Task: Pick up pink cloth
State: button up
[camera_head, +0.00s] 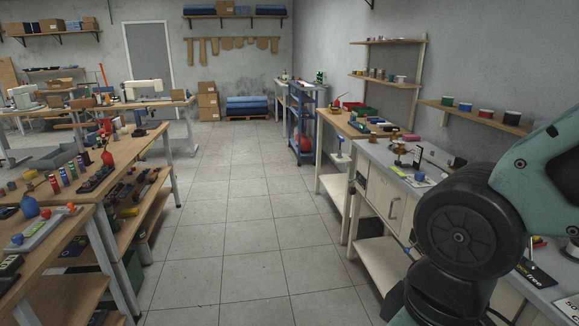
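A small pink item (411,137) lies on the right-hand workbench, near where the wooden top meets the grey top. It is too small and far off to tell whether it is the pink cloth. No other clear pink cloth shows. Part of my teal and black arm fills the lower right and hides some of the right bench. My gripper is out of view, so nothing shows of what it holds.
The tiled floor (236,232) is clear down the middle aisle. A cluttered wooden workbench (25,247) stands on the left. The grey-topped bench (375,150) runs along the right. A blue shelf rack (304,125) and a pallet of blue stacks (247,106) stand farther back.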

aim_at(407, 138)
jog(key=i+u, duration=0.35)
jog(key=i, duration=1.45)
jog(key=i+z, duration=0.2)
jog(key=i, duration=0.3)
jog(key=i+j+z, duration=0.2)
jog(key=i, duration=0.25)
jog(key=i+j+z, duration=0.2)
jog(key=i, duration=0.3)
jog(key=i+j+z, duration=0.15)
jog(key=i, duration=0.3)
jog(key=i+j+z, duration=0.3)
jog(key=i, duration=0.25)
jog(key=i+j+z, duration=0.35)
jog(key=i, duration=0.2)
